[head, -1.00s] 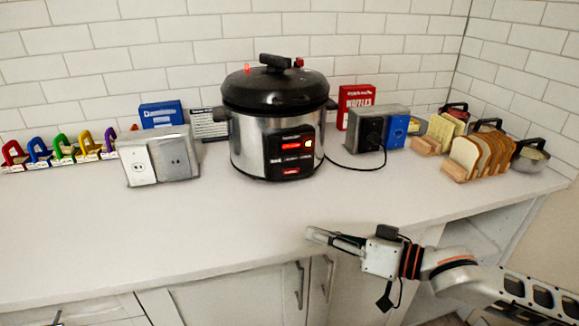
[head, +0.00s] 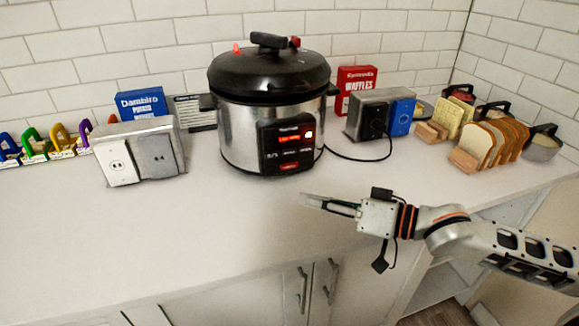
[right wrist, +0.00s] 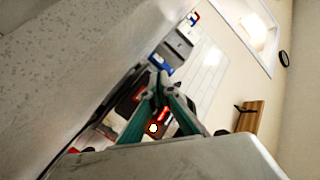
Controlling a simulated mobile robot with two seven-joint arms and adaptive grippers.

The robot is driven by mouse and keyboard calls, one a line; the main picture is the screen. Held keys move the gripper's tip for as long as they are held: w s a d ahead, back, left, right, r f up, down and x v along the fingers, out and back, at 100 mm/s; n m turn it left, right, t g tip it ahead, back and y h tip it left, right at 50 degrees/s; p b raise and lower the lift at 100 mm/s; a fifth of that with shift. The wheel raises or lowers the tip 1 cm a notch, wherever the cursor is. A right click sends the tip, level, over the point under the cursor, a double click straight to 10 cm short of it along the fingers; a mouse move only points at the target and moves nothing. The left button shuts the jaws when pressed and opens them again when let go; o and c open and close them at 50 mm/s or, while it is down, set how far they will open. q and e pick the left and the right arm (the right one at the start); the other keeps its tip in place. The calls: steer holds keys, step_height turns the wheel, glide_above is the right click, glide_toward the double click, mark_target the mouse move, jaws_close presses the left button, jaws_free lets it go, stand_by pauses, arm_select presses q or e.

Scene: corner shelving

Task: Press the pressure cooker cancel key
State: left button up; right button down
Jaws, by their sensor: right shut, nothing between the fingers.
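The pressure cooker (head: 235,130) stands on the white counter with its black lid on. Its dark control panel (head: 287,146) faces forward, with a red lit display, an orange-white lit spot and a red key (head: 289,167) low on the panel. The key labels are too small to read. My right gripper (head: 304,200) is shut and empty, in front of and below the panel, apart from it, pointing left over the counter. In the right wrist view its fingertips (right wrist: 158,78) meet, and the lit panel (right wrist: 165,115) shows beyond and between the fingers. My left gripper is out of view.
A grey double outlet box (head: 140,152) stands left of the cooker. Another outlet box (head: 372,115) with a plugged cord stands right. Bread in a wooden rack (head: 464,160) is further right. The counter (head: 200,235) in front of the cooker is clear.

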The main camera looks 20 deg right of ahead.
mark_target(290, 166)
steer(key=shift+w+f+b, duration=0.25)
steer(key=shift+w+b, duration=0.3)
steer(key=shift+w, duration=0.2)
steer(key=w+b, duration=0.2)
steer(key=w, duration=0.1)
steer(key=shift+w+a, duration=0.1)
steer(key=shift+w, duration=0.25)
steer(key=shift+w+f+b, duration=0.1)
steer(key=shift+w+b, duration=0.25)
steer(key=shift+b, duration=0.2)
steer(key=shift+w+r, duration=0.15)
steer(key=shift+w, duration=0.4)
steer(key=shift+w+r, duration=0.15)
steer(key=shift+w, duration=0.6)
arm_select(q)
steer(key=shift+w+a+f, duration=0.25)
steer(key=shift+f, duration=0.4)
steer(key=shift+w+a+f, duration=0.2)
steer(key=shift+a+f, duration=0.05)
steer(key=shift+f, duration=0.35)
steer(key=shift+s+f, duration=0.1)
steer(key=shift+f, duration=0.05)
